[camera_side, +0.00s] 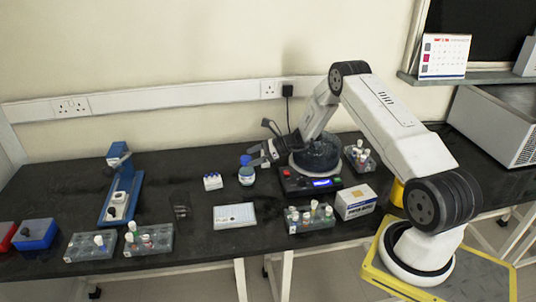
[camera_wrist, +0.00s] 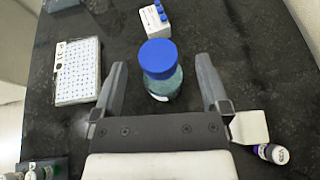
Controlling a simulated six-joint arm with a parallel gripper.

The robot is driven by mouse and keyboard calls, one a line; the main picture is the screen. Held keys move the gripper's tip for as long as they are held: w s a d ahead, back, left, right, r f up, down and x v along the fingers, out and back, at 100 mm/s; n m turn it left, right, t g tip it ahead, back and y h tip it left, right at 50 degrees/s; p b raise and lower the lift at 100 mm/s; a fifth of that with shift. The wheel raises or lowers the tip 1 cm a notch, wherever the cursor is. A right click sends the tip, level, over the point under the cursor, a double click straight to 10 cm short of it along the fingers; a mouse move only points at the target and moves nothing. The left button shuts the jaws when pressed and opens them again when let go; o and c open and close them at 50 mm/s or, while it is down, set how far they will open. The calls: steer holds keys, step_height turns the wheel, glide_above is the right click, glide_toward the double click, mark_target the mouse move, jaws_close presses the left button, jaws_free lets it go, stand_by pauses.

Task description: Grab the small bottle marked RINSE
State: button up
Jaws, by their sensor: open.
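A small bottle with a blue cap and bluish-green contents stands upright on the black bench in the side view (camera_side: 246,176). It also shows in the wrist view (camera_wrist: 163,75), between my two fingers from that angle. Its label is mostly hidden, and I cannot read RINSE on it. My gripper (camera_side: 259,144) is open and empty, above and beside the bottle in the side view. In the wrist view my gripper (camera_wrist: 162,68) has its fingers apart on either side of the bottle, with no contact visible.
A small white rack with blue-capped vials (camera_side: 212,181) stands left of the bottle. A white well plate (camera_side: 235,217) lies in front. A black device with a round top (camera_side: 311,182) stands right. Tube racks (camera_side: 309,218) and a white box (camera_side: 355,202) are nearby.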

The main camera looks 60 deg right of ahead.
steer(key=shift+x, duration=2.4)
steer(key=shift+a+r, duration=0.1)
jaws_close()
